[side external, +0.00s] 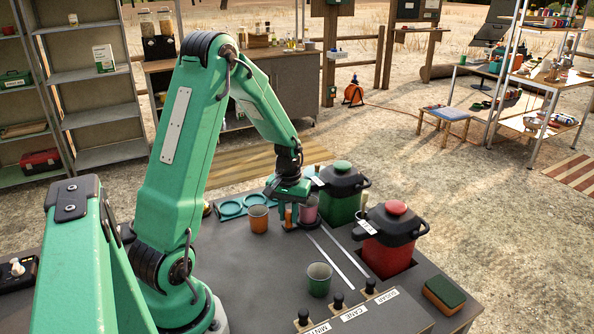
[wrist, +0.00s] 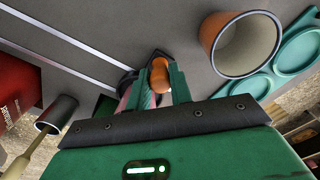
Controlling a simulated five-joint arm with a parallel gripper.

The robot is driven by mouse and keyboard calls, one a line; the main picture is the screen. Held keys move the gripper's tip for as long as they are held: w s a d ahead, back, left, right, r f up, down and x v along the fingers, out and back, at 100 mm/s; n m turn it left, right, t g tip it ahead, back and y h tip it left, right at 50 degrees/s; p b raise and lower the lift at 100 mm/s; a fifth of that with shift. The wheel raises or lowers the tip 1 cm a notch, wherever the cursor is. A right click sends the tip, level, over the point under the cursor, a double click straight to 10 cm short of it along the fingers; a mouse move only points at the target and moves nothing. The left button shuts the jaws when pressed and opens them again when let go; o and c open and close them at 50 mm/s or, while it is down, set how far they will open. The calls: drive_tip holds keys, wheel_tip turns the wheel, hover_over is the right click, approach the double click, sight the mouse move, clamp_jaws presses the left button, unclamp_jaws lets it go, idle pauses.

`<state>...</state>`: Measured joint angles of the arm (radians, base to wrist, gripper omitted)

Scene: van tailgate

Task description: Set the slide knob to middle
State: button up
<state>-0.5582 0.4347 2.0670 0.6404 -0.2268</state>
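A small pale knob (side external: 17,267) stands on a dark box (side external: 12,277) at the far left edge of the table in the side view. It may be the slide knob; its slot and position are too small to read. In the wrist view, an upright orange round-ended piece (wrist: 160,75) fills the gap between my fingers (wrist: 158,88). I cannot tell whether they press on it.
An orange cup (side external: 258,219) and teal rings (side external: 230,208) are close to the gripper. Green (side external: 340,195) and red (side external: 390,240) lidded containers stand to the right. A green cup (side external: 319,279), a sponge (side external: 444,295) and labelled black knobs (side external: 338,299) are in front. Two pale strips (side external: 343,254) cross the table.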

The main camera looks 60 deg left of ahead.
clamp_jaws()
drive_tip(key=d, duration=1.1)
drive_tip(key=o, duration=0.6)
unclamp_jaws()
drive_tip(key=shift+o, duration=0.2)
wheel_tip(320, 180, up, 8)
